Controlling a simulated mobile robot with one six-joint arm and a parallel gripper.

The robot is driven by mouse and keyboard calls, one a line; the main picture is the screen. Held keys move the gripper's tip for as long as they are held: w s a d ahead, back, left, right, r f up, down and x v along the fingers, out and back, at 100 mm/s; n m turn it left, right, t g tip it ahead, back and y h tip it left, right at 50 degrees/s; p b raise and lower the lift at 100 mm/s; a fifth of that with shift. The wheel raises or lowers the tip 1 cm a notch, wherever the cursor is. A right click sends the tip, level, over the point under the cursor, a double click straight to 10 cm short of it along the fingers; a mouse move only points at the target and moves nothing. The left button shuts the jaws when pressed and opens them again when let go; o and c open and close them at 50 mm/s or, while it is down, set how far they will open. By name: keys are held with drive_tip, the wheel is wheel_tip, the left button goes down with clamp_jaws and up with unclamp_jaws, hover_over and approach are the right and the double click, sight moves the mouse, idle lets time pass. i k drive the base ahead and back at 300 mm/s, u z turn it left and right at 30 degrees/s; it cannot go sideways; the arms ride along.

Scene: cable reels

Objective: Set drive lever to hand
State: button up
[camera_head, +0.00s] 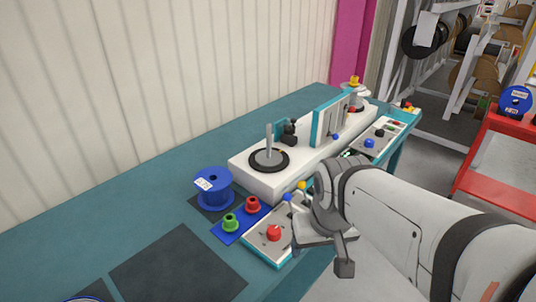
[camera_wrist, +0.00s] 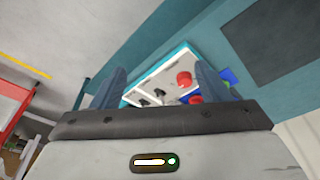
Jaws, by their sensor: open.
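A white control panel (camera_head: 262,245) with a teal rim sits at the front of the machine. It carries a red button (camera_head: 273,232), a blue-knobbed lever (camera_head: 287,197) and a yellow-knobbed lever (camera_head: 301,185). No readable label shows which is the drive lever. My gripper (camera_head: 322,252) hangs over the right side of this panel and hides part of it. In the wrist view, my gripper's two fingers (camera_wrist: 163,88) are apart with nothing held. The panel (camera_wrist: 165,72), its red button (camera_wrist: 184,79) and small black parts show beyond and between them.
The white machine (camera_head: 245,172) with a spindle stands behind the panel. A second panel (camera_head: 379,138) lies farther right. A red cart (camera_head: 500,175) stands at right.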

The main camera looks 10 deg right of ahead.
sight(287, 197)
drive_tip(key=u, duration=2.9)
drive_tip(key=k, duration=1.35)
drive_tip(key=z, duration=1.95)
drive_tip(key=i, duration=0.9)
drive_tip(key=z, duration=0.1)
